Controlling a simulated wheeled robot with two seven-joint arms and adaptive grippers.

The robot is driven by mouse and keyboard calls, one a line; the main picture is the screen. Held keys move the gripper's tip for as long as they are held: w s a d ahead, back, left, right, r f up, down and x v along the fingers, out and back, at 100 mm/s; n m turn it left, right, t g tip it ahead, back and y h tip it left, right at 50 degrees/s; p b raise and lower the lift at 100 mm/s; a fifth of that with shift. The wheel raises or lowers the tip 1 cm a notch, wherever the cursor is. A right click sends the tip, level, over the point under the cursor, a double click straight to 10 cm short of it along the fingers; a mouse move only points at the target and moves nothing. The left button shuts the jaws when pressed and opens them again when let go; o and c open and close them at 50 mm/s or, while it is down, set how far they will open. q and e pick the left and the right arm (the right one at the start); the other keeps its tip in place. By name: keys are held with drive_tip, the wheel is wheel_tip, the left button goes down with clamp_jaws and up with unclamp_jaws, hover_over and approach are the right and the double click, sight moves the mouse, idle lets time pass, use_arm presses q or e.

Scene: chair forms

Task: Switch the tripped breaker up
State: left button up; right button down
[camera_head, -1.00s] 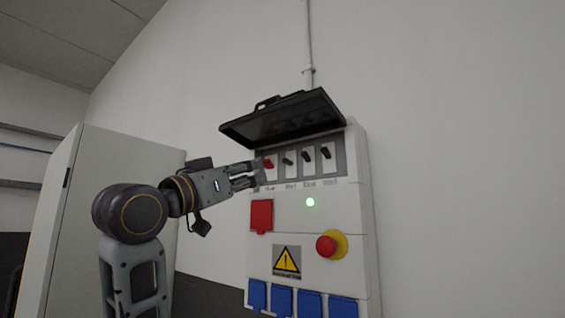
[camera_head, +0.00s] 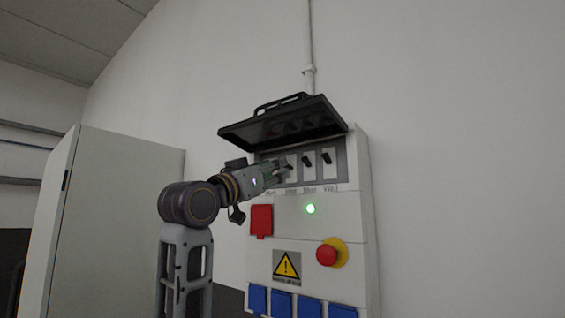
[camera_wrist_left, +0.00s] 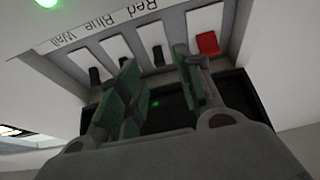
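The breaker row sits behind a raised dark lid (camera_head: 283,122) on the wall panel. A red breaker lever (camera_wrist_left: 207,43) shows at the right of the upside-down left wrist view. Beside it are black levers, one (camera_wrist_left: 157,55) next to the red one and others further left (camera_wrist_left: 122,62), (camera_wrist_left: 95,75). My left gripper (camera_head: 283,171) is in front of the left part of the row and hides the red lever in the head view. Its fingers (camera_wrist_left: 157,85) are apart and empty, with the black lever beside the red one beyond their gap. Contact cannot be told. My right gripper is out of view.
The lid overhangs the breakers closely above my gripper. Below them are a green light (camera_head: 310,209), a red socket cover (camera_head: 261,219), a red stop button (camera_head: 327,255) and blue covers (camera_head: 281,303). A grey cabinet (camera_head: 115,220) stands left. Space right of the panel is clear.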

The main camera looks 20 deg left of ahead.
sight(288, 167)
use_arm(q)
drive_tip(key=shift+p+x, duration=0.75)
drive_tip(key=shift+x, duration=1.6)
clamp_jaws()
